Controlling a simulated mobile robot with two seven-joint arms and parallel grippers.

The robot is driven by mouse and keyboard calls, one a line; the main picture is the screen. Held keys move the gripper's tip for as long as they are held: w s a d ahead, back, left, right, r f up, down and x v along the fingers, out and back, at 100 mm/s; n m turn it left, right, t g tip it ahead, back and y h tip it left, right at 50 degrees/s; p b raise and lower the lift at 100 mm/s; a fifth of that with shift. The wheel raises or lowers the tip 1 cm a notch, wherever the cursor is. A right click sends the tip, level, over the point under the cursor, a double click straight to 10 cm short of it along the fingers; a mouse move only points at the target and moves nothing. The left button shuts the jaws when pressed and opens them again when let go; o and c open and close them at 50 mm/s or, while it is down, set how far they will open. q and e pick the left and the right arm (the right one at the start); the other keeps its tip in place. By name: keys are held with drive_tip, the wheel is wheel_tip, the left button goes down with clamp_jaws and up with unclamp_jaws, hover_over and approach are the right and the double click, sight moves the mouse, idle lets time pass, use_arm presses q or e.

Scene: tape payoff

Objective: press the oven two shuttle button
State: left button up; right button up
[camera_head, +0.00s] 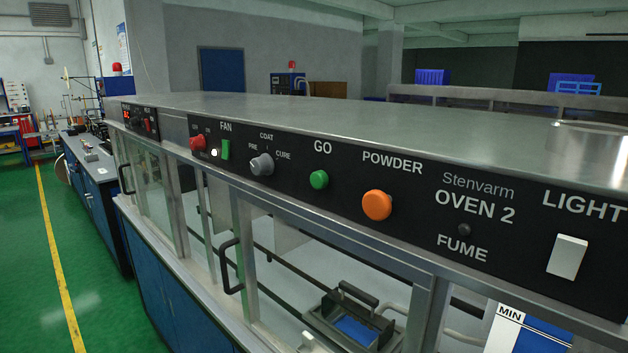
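The black control panel labelled "Oven 2" (410,235) runs along the top front edge of the cabinet. It carries a round green button (318,179) under "GO" and a larger orange button (377,205) under "POWDER". To their left are a grey coat selector knob (262,163), a green fan switch (225,150) and a red knob (197,143). To their right are a dark fume lamp (464,230) and a white light switch (567,257). I see no label reading "shuttle". Neither of my grippers is in view.
Below the panel are glazed doors with a black handle (230,266). Behind the glass sits a metal carrier (319,318) with a blue piece in it. The steel top (360,125) is bare. Green floor (25,260) with a yellow line is clear at left.

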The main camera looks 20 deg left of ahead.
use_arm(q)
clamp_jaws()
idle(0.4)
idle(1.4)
